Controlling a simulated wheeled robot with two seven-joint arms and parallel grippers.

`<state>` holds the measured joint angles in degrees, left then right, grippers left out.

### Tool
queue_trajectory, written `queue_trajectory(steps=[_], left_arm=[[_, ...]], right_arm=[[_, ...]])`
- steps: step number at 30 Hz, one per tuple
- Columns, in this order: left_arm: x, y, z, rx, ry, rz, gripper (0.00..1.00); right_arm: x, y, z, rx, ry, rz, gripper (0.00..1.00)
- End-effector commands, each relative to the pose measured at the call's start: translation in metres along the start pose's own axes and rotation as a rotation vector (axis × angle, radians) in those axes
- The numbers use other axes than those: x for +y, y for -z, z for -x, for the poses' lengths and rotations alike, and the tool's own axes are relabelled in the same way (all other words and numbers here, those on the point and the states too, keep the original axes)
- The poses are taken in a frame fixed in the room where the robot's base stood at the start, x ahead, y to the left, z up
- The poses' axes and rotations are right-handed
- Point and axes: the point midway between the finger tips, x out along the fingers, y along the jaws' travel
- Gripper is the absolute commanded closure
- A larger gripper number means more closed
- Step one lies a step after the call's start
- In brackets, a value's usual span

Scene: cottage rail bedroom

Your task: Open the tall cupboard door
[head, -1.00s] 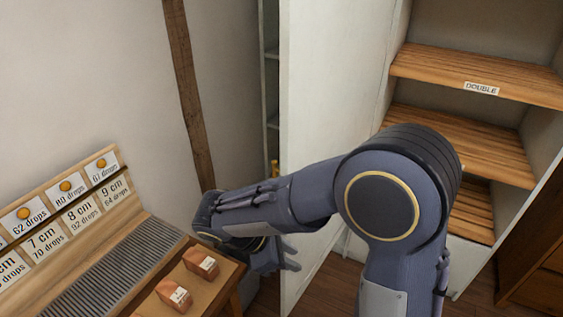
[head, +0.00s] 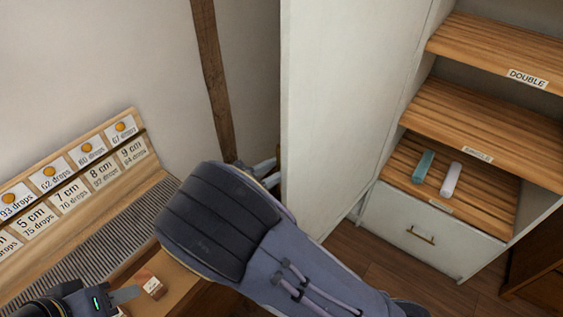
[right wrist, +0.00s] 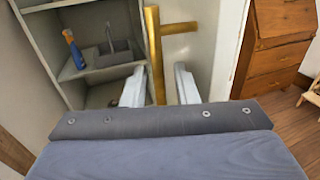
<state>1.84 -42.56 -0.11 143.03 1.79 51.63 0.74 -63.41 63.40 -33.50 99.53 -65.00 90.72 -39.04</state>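A tall white panel, which looks like the cupboard door (head: 335,110), stands upright in the middle of the head view. In the right wrist view a vertical brass handle (right wrist: 153,50) has a short stub joining it to a white panel. Grey cupboard shelves (right wrist: 110,70) show open at its left. My right gripper (right wrist: 159,86) is open, with a finger on each side of the handle and visible gaps; contact is not seen. In the head view my right forearm hides most of that hand. My left gripper (head: 122,300) is low at the left, partly cut off.
A shelf unit (head: 480,115) with labelled wooden shelves and a white drawer (head: 430,235) stands at the right. A bench (head: 110,245) with cards and a small block (head: 150,284) is at the left. A blue-orange bottle (right wrist: 74,48) stands inside the cupboard.

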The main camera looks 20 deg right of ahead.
Motion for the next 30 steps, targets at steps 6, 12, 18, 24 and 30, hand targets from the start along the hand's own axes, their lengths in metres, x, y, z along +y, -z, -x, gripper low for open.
queue_trajectory(steps=[6,12,18,24,30], left_arm=[[0.0012,0.0014,0.0027,0.0,0.0,0.0,0.64],[0.0011,0.0012,0.0024,0.0,0.0,0.0,0.64],[0.0011,0.0012,0.0025,0.0,0.0,0.0,0.64],[0.0011,0.0013,0.0025,0.0,0.0,0.0,0.64],[0.0014,0.0016,0.0031,0.0,0.0,0.0,0.64]], right_arm=[[-0.0005,0.0003,-0.0134,0.002,0.0,0.001,0.73],[-0.0004,0.0006,-0.0138,0.002,0.0,0.001,0.73],[-0.0004,0.0006,-0.0136,0.002,0.0,0.0,0.97],[-0.0004,0.0006,-0.0135,0.003,0.0,0.0,1.0],[-0.0004,0.0004,-0.0135,0.003,0.0,0.001,1.0]])
